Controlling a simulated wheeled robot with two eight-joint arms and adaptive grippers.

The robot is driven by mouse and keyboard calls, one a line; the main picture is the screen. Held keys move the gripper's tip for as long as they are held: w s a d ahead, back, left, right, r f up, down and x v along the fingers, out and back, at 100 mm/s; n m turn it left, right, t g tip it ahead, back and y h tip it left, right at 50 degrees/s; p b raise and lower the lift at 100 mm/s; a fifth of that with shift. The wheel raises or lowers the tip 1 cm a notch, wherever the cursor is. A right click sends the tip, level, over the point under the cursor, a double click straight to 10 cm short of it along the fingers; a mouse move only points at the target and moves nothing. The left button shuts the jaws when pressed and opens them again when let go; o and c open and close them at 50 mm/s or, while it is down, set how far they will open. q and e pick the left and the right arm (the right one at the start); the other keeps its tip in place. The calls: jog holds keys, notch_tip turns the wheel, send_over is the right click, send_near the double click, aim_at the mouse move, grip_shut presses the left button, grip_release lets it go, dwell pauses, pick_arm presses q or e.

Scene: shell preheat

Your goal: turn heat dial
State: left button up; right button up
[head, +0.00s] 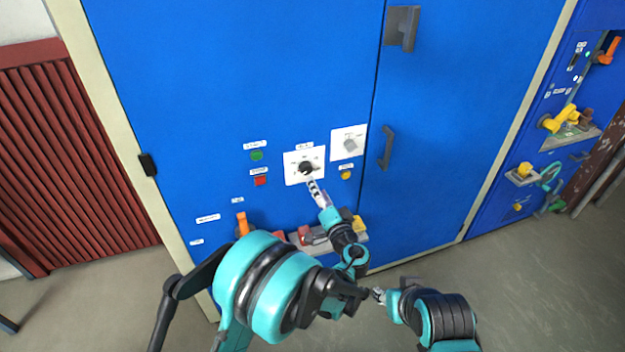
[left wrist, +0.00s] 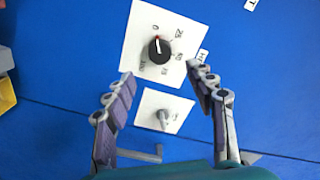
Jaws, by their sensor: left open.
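The heat dial (head: 307,168) is a black round knob on a white plate (head: 291,178) on the blue cabinet front. In the left wrist view the knob (left wrist: 159,50) shows a pale line with a red end pointing up at the 0 mark. Several other numbers stand around it. My left gripper (head: 314,185) is just below the dial in the head view. In the left wrist view it (left wrist: 159,76) is open, its two fingers apart and the knob ahead between and beyond the tips, not visibly touched. My right gripper (head: 378,295) is low, away from the panel.
A second white plate with a grey switch (head: 350,145) sits right of the dial. A green button (head: 257,156) and a red button (head: 260,181) are to the left, a yellow button (head: 346,175) below right. An orange handle (head: 242,223) and a door handle (head: 387,147) stick out.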

pick_arm(q)
jog(key=shift+v, duration=1.85)
jog(key=s+a+r+n+g, duration=0.1)
jog(key=s+a+n+g, duration=0.15)
jog(key=a, duration=0.65)
jog(key=s+a+r+n+g, duration=0.2)
jog(key=s+a+g, duration=0.2)
jog(key=a, duration=0.5)
jog(key=s+a+f+n+g+h, duration=0.1)
jog(key=s+a+n+h, duration=0.1)
jog(key=s, duration=0.8)
jog(key=s+a+f+n+g+h, duration=0.1)
jog(key=s+a+f+g+h, duration=0.1)
jog(key=s, duration=0.9)
jog(key=shift+s+n+h, duration=0.25)
jog(key=shift+n+h, duration=0.1)
jog(key=shift+h, duration=0.45)
jog(key=shift+f+g, duration=0.15)
jog(key=shift+g, duration=0.1)
